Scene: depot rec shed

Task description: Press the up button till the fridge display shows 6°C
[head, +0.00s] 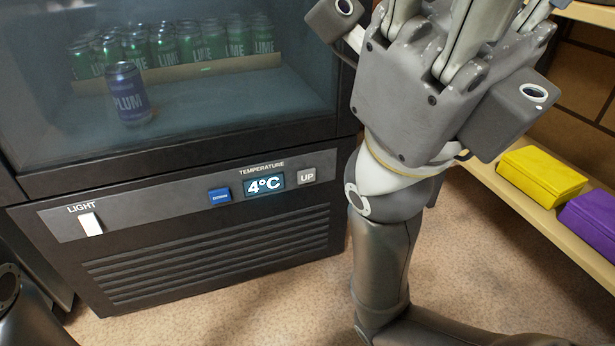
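The fridge (200,260) has a display (264,184) that reads 4°C, under the label TEMPERATURE. The grey UP button (307,176) is just right of the display. A blue button (220,195) with lettering too small to read is left of it. My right gripper (462,45) is raised at the upper right, in front of the fridge's right edge and apart from the UP button. Its fingers point up and their tips are cut off by the frame, so open or shut is unclear. My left gripper is out of view.
A white LIGHT switch (90,223) is at the panel's left. Behind the glass stand several green LIME cans (163,47) in a tray and one PLUM can (128,95). A shelf at right holds a yellow pack (541,176) and a purple pack (590,222).

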